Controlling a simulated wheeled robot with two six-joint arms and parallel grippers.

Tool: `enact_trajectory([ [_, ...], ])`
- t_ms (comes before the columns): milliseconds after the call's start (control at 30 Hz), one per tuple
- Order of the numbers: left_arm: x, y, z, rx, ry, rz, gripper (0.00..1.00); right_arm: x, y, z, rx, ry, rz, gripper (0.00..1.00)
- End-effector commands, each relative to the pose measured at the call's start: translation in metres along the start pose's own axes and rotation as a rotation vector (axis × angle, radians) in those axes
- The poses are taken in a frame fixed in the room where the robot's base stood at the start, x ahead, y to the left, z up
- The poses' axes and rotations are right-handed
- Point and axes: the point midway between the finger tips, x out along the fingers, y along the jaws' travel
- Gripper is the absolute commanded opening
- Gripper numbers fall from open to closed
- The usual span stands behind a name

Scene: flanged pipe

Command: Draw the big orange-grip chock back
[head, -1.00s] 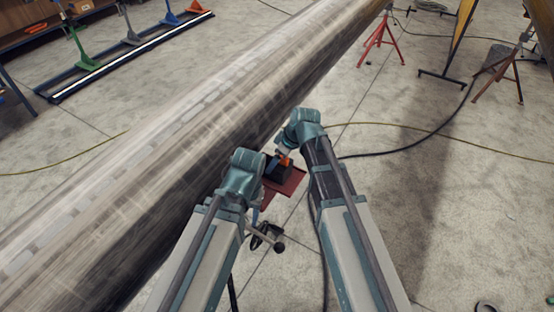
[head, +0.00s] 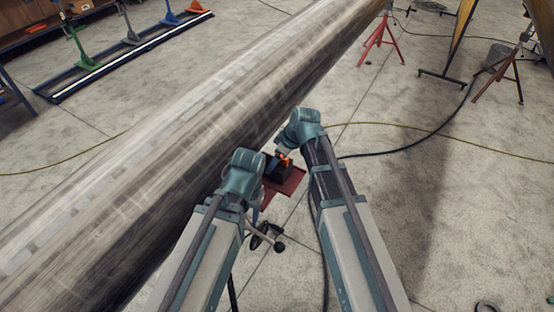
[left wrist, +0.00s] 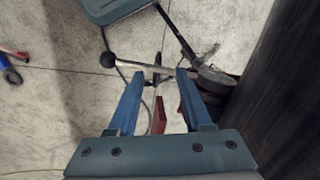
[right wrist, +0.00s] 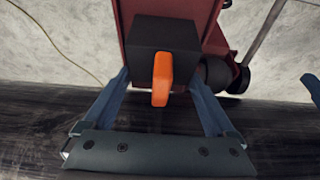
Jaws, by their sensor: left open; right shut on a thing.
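The big chock, a black block (right wrist: 148,36) with an orange grip (right wrist: 162,78), sits at a red plate (right wrist: 205,12) beside the dark pipe in the right wrist view. My right gripper (right wrist: 163,82) has one finger on each side of the block and is shut on it. In the head view the orange grip (head: 284,158) shows just below my right wrist, over the red plate (head: 288,187). My left gripper (left wrist: 157,74) is open and empty. In the left wrist view it faces a metal bar with a black ball knob (left wrist: 108,60). Its fingertips are mostly hidden in the head view.
The big pipe (head: 150,150) runs diagonally close along my arms. Red stands (head: 380,45) are at the back right. A yellow cable (head: 440,134) and a black cable (head: 400,150) cross the floor. Coloured stands on a rail (head: 125,55) are at the back left. Floor on the right is mostly open.

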Motion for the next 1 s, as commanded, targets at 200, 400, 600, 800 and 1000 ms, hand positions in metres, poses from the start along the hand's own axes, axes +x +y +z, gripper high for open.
enact_trajectory([
  [200,-0.0002,0.0,0.0,0.0,0.0,0.0,0.5,-0.0002,0.0,-0.0002,0.0,0.001,0.0,0.0],
  [400,-0.0002,0.0,0.0,0.0,0.0,0.0,0.5,-0.0002,0.0,-0.0002,0.0,0.001,0.0,0.96],
  [600,0.0,0.0,0.0,0.0,0.0,0.0,0.5,0.0,0.0,0.0001,0.0,0.0,0.0,1.0],
  [800,0.0001,0.0,0.0,0.0,0.0,0.0,0.5,0.0,0.0,0.0001,0.0,0.0,0.0,1.0],
  [1000,-0.0008,-0.0001,0.0,0.0,0.0,0.0,0.5,-0.0008,0.0,-0.0003,0.0,0.0,0.0,1.0],
])
